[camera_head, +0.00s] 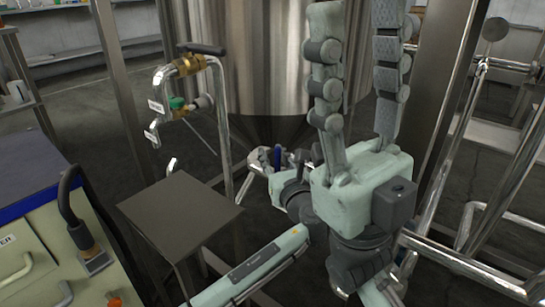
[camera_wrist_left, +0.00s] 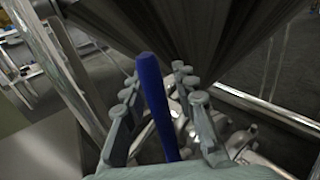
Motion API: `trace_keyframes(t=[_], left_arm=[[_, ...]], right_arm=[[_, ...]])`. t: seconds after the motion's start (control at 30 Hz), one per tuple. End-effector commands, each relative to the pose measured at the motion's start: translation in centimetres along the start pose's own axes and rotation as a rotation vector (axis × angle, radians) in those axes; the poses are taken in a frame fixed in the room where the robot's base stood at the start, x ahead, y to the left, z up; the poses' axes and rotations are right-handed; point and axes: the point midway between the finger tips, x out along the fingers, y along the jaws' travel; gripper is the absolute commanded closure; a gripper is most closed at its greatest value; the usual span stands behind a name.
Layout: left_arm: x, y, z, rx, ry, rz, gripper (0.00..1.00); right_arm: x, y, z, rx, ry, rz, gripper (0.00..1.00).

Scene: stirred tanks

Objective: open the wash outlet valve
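A valve with a blue lever handle (camera_head: 277,155) sits low under the cone of the steel tank. In the left wrist view the blue handle (camera_wrist_left: 153,105) stands between the two fingers of my left gripper (camera_wrist_left: 157,78). The fingers are apart, one on each side of it; I see no clear grip. In the head view this left gripper (camera_head: 268,157) is small and partly hidden by its own wrist. My right gripper (camera_head: 358,12) is raised in front of the tank with its fingers apart and empty. Which valve is the wash outlet cannot be read from the labels.
The steel tank (camera_head: 250,60) stands behind. Labelled pipes at left carry a black-handled valve (camera_head: 203,48) and a green-handled one (camera_head: 177,102). A dark square plate (camera_head: 180,212) stands front left. Steel rails (camera_head: 510,190) stand at right, with cabinets (camera_head: 45,255) at left.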

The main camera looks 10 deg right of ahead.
Motion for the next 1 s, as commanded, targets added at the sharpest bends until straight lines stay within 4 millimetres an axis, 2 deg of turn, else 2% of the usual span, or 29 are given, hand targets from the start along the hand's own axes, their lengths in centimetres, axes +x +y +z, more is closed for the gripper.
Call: trace_keyframes(t=[0.07,0.2,0.3,0.67,0.87,1.0], left_arm=[[-0.02,0.0,0.0,0.0,0.0,0.0,0.74],[-0.04,0.01,-0.01,0.0,0.0,0.0,0.91],[-0.04,0.01,-0.02,0.0,0.0,0.0,1.0],[-0.05,0.02,-0.04,0.001,0.0,0.0,1.0],[0.1,0.13,0.2,-0.011,0.02,0.0,1.0],[0.44,0.42,0.24,-0.036,0.059,0.002,1.0]], right_arm=[[0.01,0.01,0.0,0.0,0.0,0.0,0.6],[0.01,0.01,0.0,0.0,0.0,0.0,0.6],[0.01,0.01,0.0,-0.001,0.0,0.0,0.6],[0.02,0.0,-0.02,-0.001,0.0,0.0,0.6],[0.8,0.1,-0.26,0.0,0.002,0.002,0.6],[0.15,0.31,-0.35,0.016,-0.039,0.051,0.6]])
